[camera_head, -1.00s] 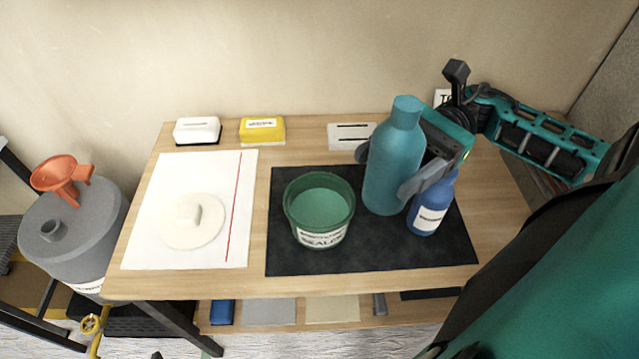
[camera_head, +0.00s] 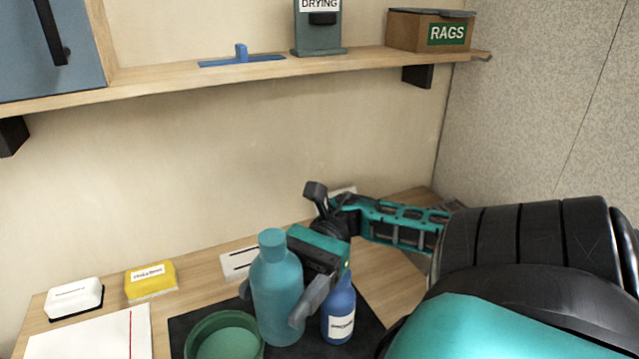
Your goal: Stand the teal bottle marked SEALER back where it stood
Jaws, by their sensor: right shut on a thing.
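The teal bottle (camera_head: 274,292) is upright over the black mat (camera_head: 183,325), left of a blue labelled bottle (camera_head: 340,312). Its own label does not show from this side. My right gripper (camera_head: 272,308) is shut on the teal bottle, coming in from the right. I cannot tell whether the bottle's base touches the mat, since its lower end is partly hidden by the green tub. My left gripper is not in view.
A green tub (camera_head: 224,340) stands close on the left of the teal bottle. White (camera_head: 75,298) and yellow (camera_head: 151,281) blocks sit at the back left. A shelf (camera_head: 365,62) above holds a RAGS box (camera_head: 425,32) and a DRYING stand (camera_head: 318,30).

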